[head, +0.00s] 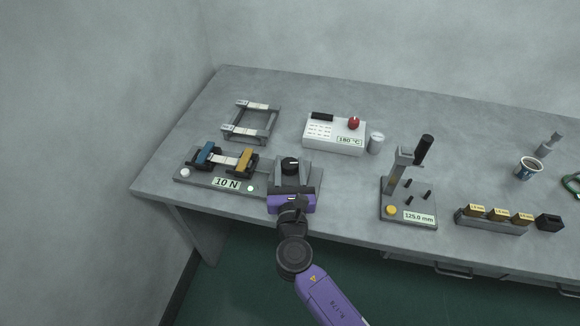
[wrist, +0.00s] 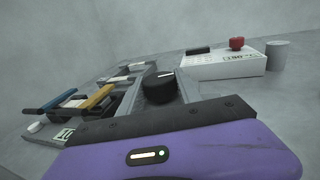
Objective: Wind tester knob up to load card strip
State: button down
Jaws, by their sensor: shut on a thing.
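The tester (head: 205,181) stands at the left front of the bench, and its display (head: 227,183) reads 10 N. A pale card strip (head: 224,161) spans between its blue clamp (head: 205,153) and yellow clamp (head: 243,160). It looks flat and whole. The black tester knob (head: 290,165), with a white pointer line, is at the tester's right end; it also shows in the wrist view (wrist: 158,88). My gripper (head: 293,172) reaches in from the front, its grey fingers on either side of the knob, shut on it. The finger contact is partly hidden.
Behind stand a grey frame (head: 252,122) and a white box (head: 335,138) with a red knob and a 180 °C display. Mid-bench is clear.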

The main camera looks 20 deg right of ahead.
aim_at(290, 173)
dwell(0.3)
jog(key=c, duration=0.8)
grip_release()
jog(key=shift+v, duration=3.95)
